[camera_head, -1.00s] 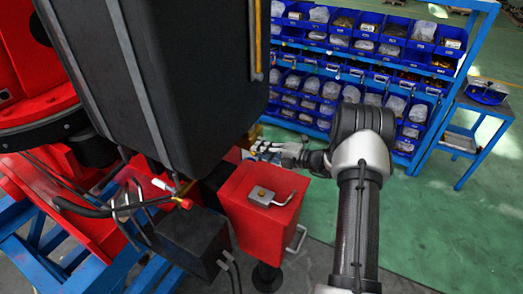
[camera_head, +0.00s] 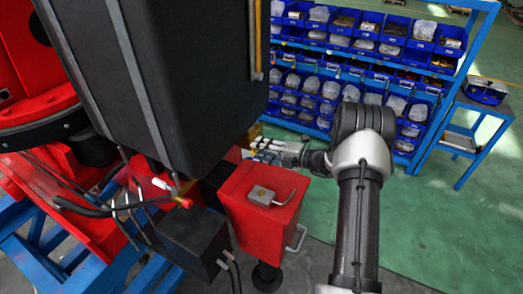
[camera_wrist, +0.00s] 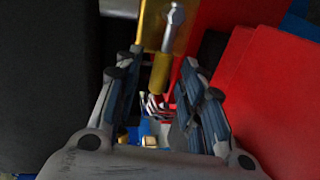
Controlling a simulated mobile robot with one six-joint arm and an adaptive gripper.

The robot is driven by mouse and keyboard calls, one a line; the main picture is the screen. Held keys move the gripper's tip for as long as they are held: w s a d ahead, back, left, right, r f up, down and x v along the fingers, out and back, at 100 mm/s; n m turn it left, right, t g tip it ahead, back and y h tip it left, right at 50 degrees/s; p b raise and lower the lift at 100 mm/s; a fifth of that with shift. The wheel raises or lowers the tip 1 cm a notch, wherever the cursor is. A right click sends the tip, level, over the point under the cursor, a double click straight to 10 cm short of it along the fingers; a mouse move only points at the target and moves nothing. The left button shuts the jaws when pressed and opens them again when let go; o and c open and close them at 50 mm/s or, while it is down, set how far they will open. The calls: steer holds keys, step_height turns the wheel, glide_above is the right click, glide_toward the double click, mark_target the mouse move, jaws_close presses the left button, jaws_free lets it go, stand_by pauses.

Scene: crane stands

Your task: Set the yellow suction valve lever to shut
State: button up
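The yellow valve lever (camera_wrist: 160,74) shows in the wrist view as a yellow bar running down from a broader yellow part (camera_wrist: 152,28) with a silver bolt (camera_wrist: 173,14). My gripper (camera_wrist: 163,62) is open, one finger on each side of the lever, with gaps visible between them. Whether the lever lies fully at fingertip depth cannot be told. In the head view my gripper (camera_head: 262,150) is behind the red box, and the lever is mostly hidden there. The lever's open or shut position cannot be read.
The red box (camera_head: 262,222) with a small metal fitting on top stands close to my gripper. A large black housing (camera_head: 180,80) hangs at its left. A blue rack of bins (camera_head: 370,60) stands behind. Green floor (camera_head: 440,220) is clear at the right.

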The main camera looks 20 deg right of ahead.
steer(key=v, duration=1.2)
steer(key=s+a+r+n+g+b, duration=0.1)
steer(key=s+a+n+g+b, duration=0.25)
steer(key=a+n, duration=0.35)
steer(key=s+a+r+n+g+h+b, duration=0.1)
steer(key=s+a+n+g+b, duration=0.25)
steer(key=a+n, duration=0.35)
steer(key=s+a+r+n+g+b, duration=0.1)
steer(key=s+a+n+g+b, duration=0.1)
steer(key=s+a+n+b, duration=0.4)
steer(key=s+a+f+n+h+b, duration=0.1)
steer(key=s+f+n+h+b, duration=0.1)
steer(key=s+n, duration=0.3)
steer(key=s+a+f+n+t+h+b, duration=0.1)
steer(key=s+f+n+h+b, duration=0.2)
steer(key=n, duration=0.9)
steer(key=s+a+f+n+h+b, duration=0.1)
steer(key=s+f+n+h+b, duration=0.2)
steer(key=s+n, duration=0.6)
steer(key=shift+n+h+b, duration=0.3)
steer(key=shift+h+b, duration=0.1)
steer(key=shift+b, duration=0.65)
